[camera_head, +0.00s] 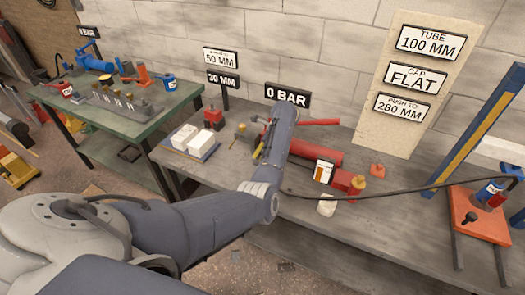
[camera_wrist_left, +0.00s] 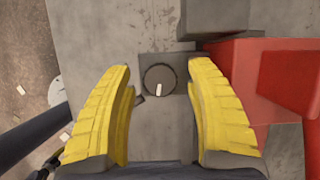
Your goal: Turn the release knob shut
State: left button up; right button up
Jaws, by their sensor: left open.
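The release knob (camera_wrist_left: 159,80) is a round dark knob with a white mark, set on a grey plate in the left wrist view. The mark points toward the bottom of the picture. My left gripper (camera_wrist_left: 160,68) is open, with one yellow finger on each side of the knob and a visible gap to each. In the head view, my left gripper (camera_head: 259,150) is mostly hidden behind my own arm, and I cannot make out the knob there. My right gripper is not in view.
A red block (camera_wrist_left: 270,80) stands close beside the right finger. On the bench are a red cylinder (camera_head: 318,153), a red handle (camera_head: 319,122) and a white cup (camera_head: 327,206). A black hose (camera_head: 400,191) runs right to an orange press (camera_head: 480,219). A "0 BAR" sign (camera_head: 287,95) stands behind.

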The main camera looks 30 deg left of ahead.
pick_arm(q)
jog(key=shift+o, duration=0.2)
grip_shut()
jog(key=shift+m, duration=0.3)
jog(key=m+t, duration=0.1)
jog(key=m, duration=0.1)
jog(key=shift+d+m, duration=0.1)
jog(key=shift+m, duration=0.3)
jog(key=m+t, duration=0.1)
jog(key=m, duration=0.1)
jog(key=m+t, duration=0.1)
jog(key=m, duration=0.1)
jog(key=shift+s+m+h, duration=0.1)
jog(key=shift+m+h, duration=0.2)
jog(key=m+t+h, duration=0.1)
jog(key=m, duration=0.3)
jog(key=shift+a, duration=0.2)
jog(key=shift+m+t+h, duration=0.6)
jog(key=shift+m+h, duration=0.1)
jog(key=shift+m, duration=1.2)
